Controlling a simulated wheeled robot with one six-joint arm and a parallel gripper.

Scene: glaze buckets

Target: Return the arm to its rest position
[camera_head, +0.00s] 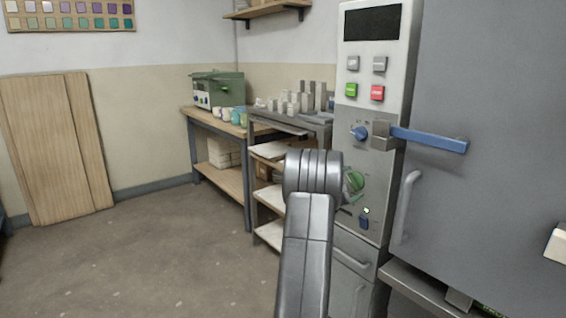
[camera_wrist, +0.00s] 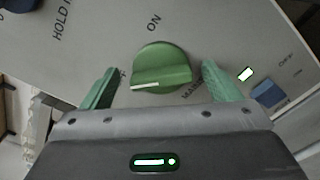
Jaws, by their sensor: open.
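My gripper (camera_wrist: 160,88) is open in the wrist view, its two green fingers spread to either side of a green rotary knob (camera_wrist: 162,66). The knob has a white pointer line and sits on a grey control panel (camera_wrist: 215,40) marked "ON" and "HOLD". The fingers appear apart from the knob, with nothing between them but the knob beyond. In the head view, my arm reaches up from the bottom to the panel, and its wrist hides part of the green knob (camera_head: 355,181). The gripper's fingers are mostly hidden there.
A blue lever handle (camera_head: 430,139) sticks out above the knob, beside a large grey door (camera_head: 490,80). A blue switch (camera_head: 364,218) is below the knob. Shelves (camera_head: 268,197) and a workbench (camera_head: 224,178) stand behind to the left. The floor (camera_head: 150,260) at left is clear.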

